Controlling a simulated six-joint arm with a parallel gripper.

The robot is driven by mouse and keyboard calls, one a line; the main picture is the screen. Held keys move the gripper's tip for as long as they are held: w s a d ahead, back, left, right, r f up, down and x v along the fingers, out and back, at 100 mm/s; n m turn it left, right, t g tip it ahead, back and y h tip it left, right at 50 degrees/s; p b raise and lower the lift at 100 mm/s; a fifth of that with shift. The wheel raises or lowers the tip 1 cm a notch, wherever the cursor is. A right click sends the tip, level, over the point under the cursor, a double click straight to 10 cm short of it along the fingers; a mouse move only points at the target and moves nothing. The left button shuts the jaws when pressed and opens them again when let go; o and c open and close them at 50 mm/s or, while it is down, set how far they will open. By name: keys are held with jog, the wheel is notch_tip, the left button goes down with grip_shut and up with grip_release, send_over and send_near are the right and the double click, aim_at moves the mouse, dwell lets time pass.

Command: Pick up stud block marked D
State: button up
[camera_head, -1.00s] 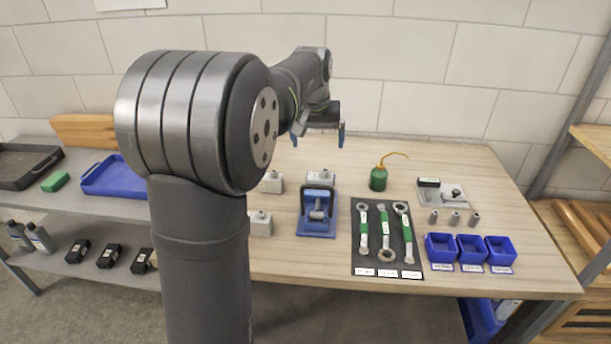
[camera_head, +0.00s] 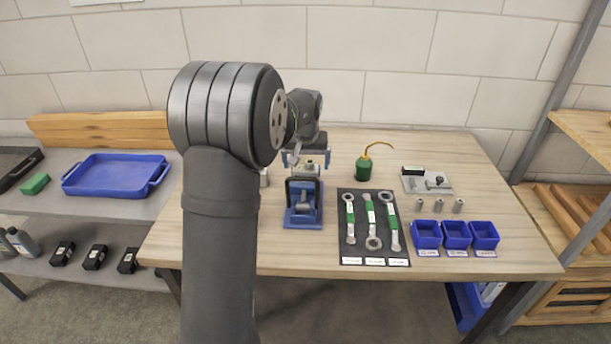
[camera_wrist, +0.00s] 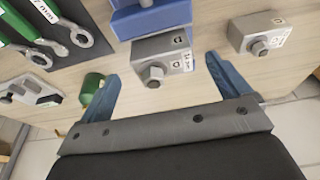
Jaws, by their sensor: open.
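A grey metal block with a hex stud (camera_wrist: 163,58) lies between my open fingers in the wrist view; its small label appears to read D. My gripper (camera_wrist: 162,67) has its two blue fingers either side of the block, apart from it in this view. In the head view my gripper (camera_head: 307,160) is open above and around the block (camera_head: 312,169), just behind the blue clamp fixture (camera_head: 304,216). A second stud block (camera_wrist: 258,34) sits to the right in the wrist view; its label is too blurred to read surely.
The blue fixture also shows beside the block in the wrist view (camera_wrist: 150,17). A green oil can (camera_head: 366,168) stands to the right. Wrenches lie on a dark mat (camera_head: 345,258). Blue bins (camera_head: 456,235) and a grey plate (camera_head: 428,183) are further right. The front table strip is clear.

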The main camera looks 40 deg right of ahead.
aim_at(306, 167)
jog(key=x, duration=0.4)
jog(key=shift+w+f, duration=0.2)
jog(key=shift+f, duration=0.05)
jog(key=shift+r, duration=0.1)
jog(key=c, duration=1.4)
jog(key=shift+r, duration=0.1)
